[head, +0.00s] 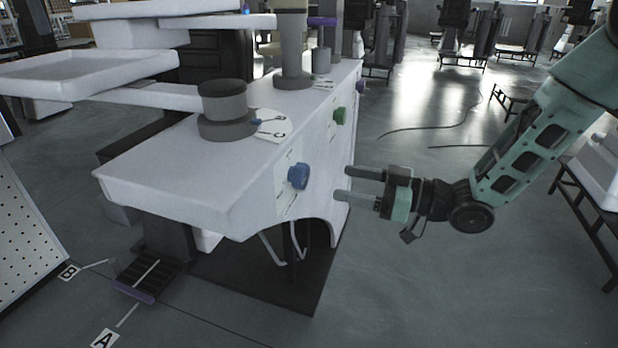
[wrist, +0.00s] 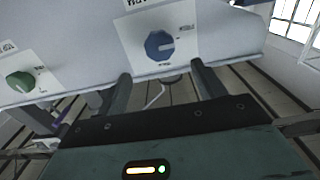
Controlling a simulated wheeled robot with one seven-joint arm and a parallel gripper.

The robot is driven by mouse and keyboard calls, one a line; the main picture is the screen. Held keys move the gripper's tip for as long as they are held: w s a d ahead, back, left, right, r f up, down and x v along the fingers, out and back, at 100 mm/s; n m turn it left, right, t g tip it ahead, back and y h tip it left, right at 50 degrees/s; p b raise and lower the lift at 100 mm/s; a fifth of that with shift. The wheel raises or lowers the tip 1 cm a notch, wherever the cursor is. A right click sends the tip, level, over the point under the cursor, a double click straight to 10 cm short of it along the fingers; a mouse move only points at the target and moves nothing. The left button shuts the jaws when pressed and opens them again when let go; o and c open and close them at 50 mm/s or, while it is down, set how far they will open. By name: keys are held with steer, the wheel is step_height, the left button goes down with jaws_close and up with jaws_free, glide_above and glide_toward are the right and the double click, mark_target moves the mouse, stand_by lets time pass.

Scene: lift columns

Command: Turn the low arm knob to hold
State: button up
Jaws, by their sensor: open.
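A blue knob (head: 298,176) sits on a white label plate on the side of the white machine (head: 160,180). It also shows in the wrist view (wrist: 159,45), with a light pointer mark toward the right and small print around it. A green knob (head: 339,116) is farther along the same side and shows at the left of the wrist view (wrist: 20,82). I cannot read which one is labelled low arm. My gripper (head: 342,184) is open and empty, apart from the blue knob and to its right in the head view. In the wrist view its fingertips (wrist: 160,71) lie below the blue knob.
A purple knob (head: 361,87) is at the machine's far end. A grey round column base (head: 226,125) and white trays (head: 85,72) are on the machine's top and left. A black pedal (head: 148,274) is on the floor. Floor to the right of the machine is mostly open.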

mark_target(306, 175)
steer(key=b+x, duration=0.1)
steer(key=x, duration=0.8)
steer(key=shift+a, duration=0.15)
steer(key=shift+c, duration=0.3)
steer(key=c, duration=0.9)
